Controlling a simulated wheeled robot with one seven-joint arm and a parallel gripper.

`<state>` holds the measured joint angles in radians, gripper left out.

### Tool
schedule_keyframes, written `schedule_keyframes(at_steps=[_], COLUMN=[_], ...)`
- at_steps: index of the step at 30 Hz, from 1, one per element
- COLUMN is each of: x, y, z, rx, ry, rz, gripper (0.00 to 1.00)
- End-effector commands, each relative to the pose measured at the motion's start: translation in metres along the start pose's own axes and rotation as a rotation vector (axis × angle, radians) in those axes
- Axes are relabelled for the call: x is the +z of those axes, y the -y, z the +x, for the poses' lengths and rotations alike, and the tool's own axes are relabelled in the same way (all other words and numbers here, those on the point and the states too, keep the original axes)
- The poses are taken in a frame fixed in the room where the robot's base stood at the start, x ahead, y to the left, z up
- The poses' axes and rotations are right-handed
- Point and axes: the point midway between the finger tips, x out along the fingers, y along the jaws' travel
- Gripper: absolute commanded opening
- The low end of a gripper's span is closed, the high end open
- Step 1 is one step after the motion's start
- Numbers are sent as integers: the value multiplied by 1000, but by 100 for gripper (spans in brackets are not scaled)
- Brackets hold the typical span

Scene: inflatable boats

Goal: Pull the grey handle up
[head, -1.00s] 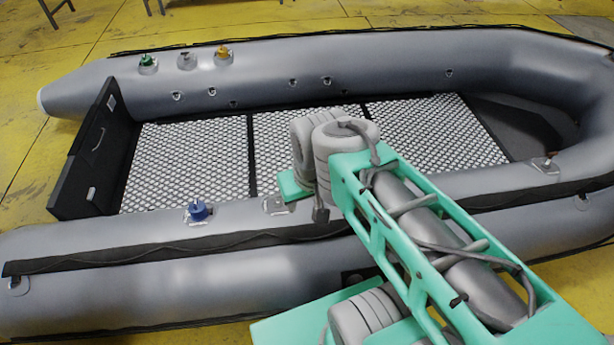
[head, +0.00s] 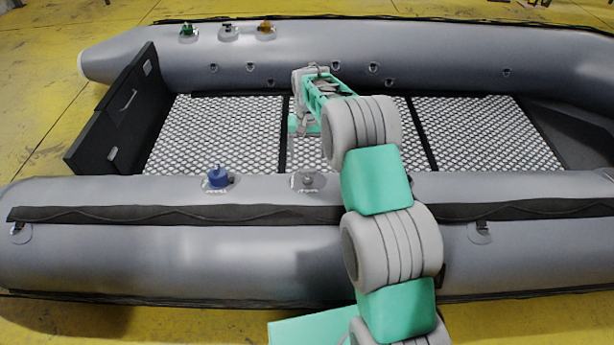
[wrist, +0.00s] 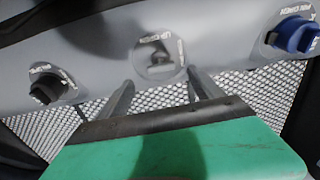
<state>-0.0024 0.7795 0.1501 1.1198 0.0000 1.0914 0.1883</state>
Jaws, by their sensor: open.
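A small grey handle (head: 307,180) sits on a round, lettered plate on the boat's near tube, right of a blue handle (head: 218,176). In the wrist view the grey handle (wrist: 160,62) is at upper centre, with the blue handle (wrist: 297,36) to the right and a black one (wrist: 47,90) to the left. My gripper (wrist: 162,77) is open and empty, its two fingers apart and pointing towards the plate, with the grey handle seen between and beyond the tips. In the head view my gripper hangs over the mesh floor, mostly hidden by my arm.
The far tube carries a green handle (head: 187,31), another grey handle (head: 229,32) and an orange handle (head: 266,28). A black transom board (head: 118,112) closes the left end. The mesh floor (head: 225,130) is clear. My arm crosses above the near tube.

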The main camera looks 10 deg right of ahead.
Motion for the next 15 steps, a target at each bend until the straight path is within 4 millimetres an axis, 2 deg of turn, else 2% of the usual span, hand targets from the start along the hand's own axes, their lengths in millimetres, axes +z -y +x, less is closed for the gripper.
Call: schedule_keyframes(at_steps=[5,12,15], x=[-1,-1,-1], y=[1,1,1], z=[23,68,77], rx=[1,0,0], ry=[4,2,1], rz=[1,-1,-1], gripper=[76,76,76])
